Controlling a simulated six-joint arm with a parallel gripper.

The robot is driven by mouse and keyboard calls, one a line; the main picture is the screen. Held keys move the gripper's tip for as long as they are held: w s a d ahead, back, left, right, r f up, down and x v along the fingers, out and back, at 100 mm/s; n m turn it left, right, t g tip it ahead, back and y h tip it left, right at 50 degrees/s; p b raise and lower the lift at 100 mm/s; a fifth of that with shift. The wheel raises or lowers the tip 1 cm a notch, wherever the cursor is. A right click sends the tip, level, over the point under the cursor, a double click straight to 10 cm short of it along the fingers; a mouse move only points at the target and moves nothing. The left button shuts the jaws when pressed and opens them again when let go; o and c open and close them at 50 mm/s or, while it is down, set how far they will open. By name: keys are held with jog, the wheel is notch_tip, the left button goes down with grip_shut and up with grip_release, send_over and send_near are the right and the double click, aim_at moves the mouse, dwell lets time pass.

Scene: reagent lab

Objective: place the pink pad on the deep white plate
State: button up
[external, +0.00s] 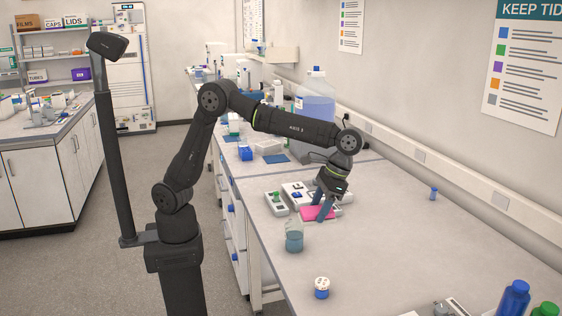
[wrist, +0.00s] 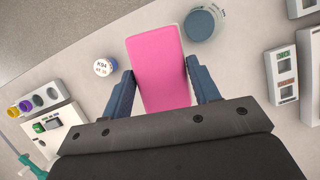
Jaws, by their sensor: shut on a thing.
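The pink pad (external: 317,213) is a flat bright slab. In the wrist view the pad (wrist: 160,72) lies between the two blue fingers of my gripper (wrist: 160,76), its far end reaching past the fingertips. My gripper (external: 321,211) is shut on it, pointing down over the bench. In the external view the pad is low over or on the bench; I cannot tell whether it touches. No deep white plate can be told for sure; a white block (external: 270,147) farther back on the bench is too small to identify.
A white-lidded jar (external: 322,288) is nearer the front. Blue and green bottles (external: 514,298) stand at front right. The bench's right middle is mostly clear.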

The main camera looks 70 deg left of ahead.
jog(key=m, duration=0.2)
jog(key=r+m+y, duration=0.1)
jog(key=shift+w+a+r+m, duration=0.1)
jog(key=shift+a+m, duration=0.25)
jog(key=shift+m, duration=0.05)
jog(key=shift+w+a+r+m+t+y, duration=0.3)
jog(key=shift+a+m+t+y, duration=0.15)
jog(key=shift+m, duration=0.25)
jog(key=w+a+f+n+t+h, duration=0.15)
jog(key=w+a+n, duration=0.45)
jog(key=a, duration=0.6)
jog(key=w+a+n+g+h, duration=0.1)
jog(key=w+a+n+h, duration=0.35)
jog(key=a, duration=0.75)
jog(key=w+a+f+n+t+h, duration=0.1)
jog(key=w+a+n, duration=0.5)
jog(key=a+n, duration=0.45)
jog(key=n+t+y, duration=0.6)
jog(key=n, duration=2)
send_near(266, 145)
notch_tip(266, 145, up, 5)
jog(key=w, duration=0.2)
notch_tip(266, 145, down, 10)
jog(key=shift+s+r, duration=0.1)
jog(key=shift+s, duration=0.05)
